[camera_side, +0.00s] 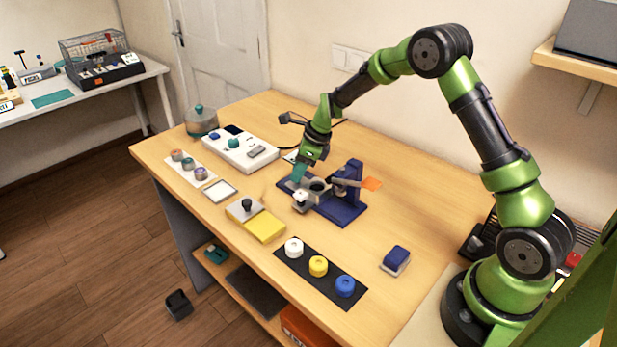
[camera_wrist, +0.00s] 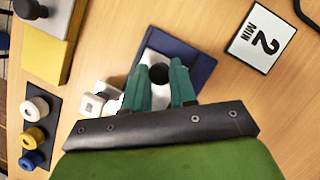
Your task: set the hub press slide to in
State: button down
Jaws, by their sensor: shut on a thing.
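The hub press (camera_side: 345,207) is a blue fixture with a blue upright and an orange-tipped lever (camera_side: 371,184), near the middle of the table. Its blue base (camera_wrist: 190,48) also shows in the wrist view. A light grey slide piece (camera_side: 312,190) lies on the base, with a white knob (camera_side: 300,196) at its front; the knob also shows in the wrist view (camera_wrist: 92,103). My gripper (camera_side: 298,174) is low at the press's left end. In the wrist view its teal fingers (camera_wrist: 160,78) flank a dark round part and are shut on it; the fingers hide much of the slide.
A yellow block (camera_side: 266,226) with a black-knobbed grey plate stands front left of the press. A dark strip (camera_side: 328,283) holds white, yellow and blue rings. A blue block (camera_side: 396,257) is at right. A "2 MIN" card (camera_wrist: 262,38) and white box (camera_side: 240,148) lie behind.

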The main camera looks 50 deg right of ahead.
aim_at(301, 186)
jog(key=shift+s, duration=1.6)
jog(key=c, duration=0.9)
grip_release()
jog(key=v, duration=1.7)
jog(key=shift+w+a, duration=0.15)
